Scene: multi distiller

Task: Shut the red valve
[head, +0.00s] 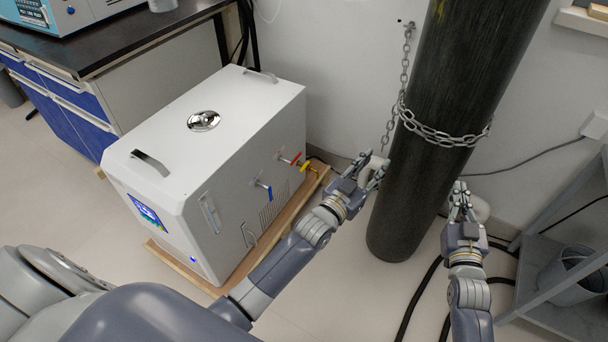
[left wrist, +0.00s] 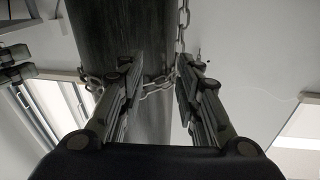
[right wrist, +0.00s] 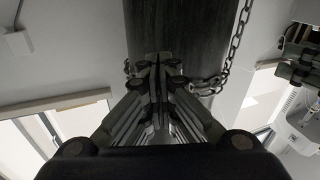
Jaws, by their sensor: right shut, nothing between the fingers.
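Neither wrist view shows the valve.
A tall dark gas cylinder (head: 424,120) stands behind my grippers, with a chain (head: 440,137) around it. The distiller sits on a wooden base (head: 302,205). A grey shelf (head: 555,265) stands at right, black hoses lie on the floor, and a bench (head: 130,45) is at upper left.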

